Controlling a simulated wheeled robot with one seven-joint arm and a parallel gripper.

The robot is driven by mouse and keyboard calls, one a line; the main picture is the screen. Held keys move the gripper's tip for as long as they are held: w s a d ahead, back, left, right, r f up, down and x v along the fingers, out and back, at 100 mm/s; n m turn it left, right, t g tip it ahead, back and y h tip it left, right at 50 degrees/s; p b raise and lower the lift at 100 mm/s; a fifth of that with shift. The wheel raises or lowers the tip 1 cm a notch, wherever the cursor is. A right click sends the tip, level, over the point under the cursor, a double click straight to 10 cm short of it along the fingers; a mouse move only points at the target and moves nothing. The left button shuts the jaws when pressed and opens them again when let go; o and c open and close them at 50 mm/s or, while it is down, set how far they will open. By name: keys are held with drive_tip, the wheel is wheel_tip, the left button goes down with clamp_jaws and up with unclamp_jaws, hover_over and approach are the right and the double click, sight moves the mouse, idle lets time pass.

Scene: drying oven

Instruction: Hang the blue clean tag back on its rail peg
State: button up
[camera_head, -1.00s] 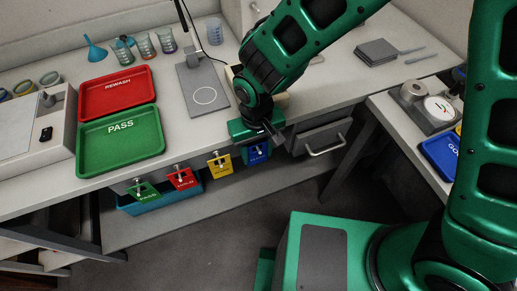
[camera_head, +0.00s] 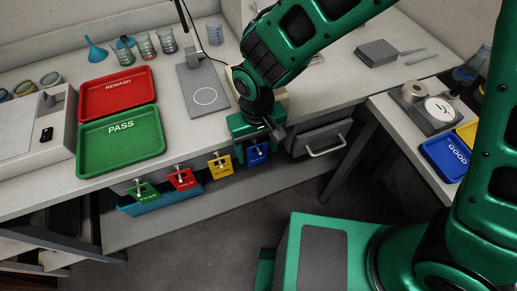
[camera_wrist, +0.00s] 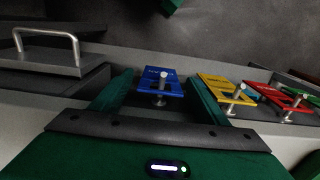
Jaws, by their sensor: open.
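The blue tag (camera_head: 258,154) is at the right end of a row of tags under the bench's front edge. In the wrist view the blue tag (camera_wrist: 157,87) has a metal peg (camera_wrist: 163,76) standing out through it, much like its neighbours, so it appears to hang on that peg. My gripper (camera_wrist: 159,77) is open, with one finger on each side of the blue tag and a gap to both. In the head view my gripper (camera_head: 256,141) is just above the tag and partly covers its upper part. Whether the fingers touch the rail cannot be told.
Yellow (camera_head: 220,166), red (camera_head: 183,178) and green (camera_head: 145,191) tags hang on pegs to the left. A drawer with a metal handle (camera_head: 328,148) is close on the right. A teal bin (camera_head: 160,205) sits below the tags. Green PASS (camera_head: 121,160) and red REWASH trays lie on the bench.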

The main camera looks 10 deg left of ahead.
wheel_tip(320, 180, up, 9)
drive_tip(key=shift+f, duration=0.1)
idle(0.4)
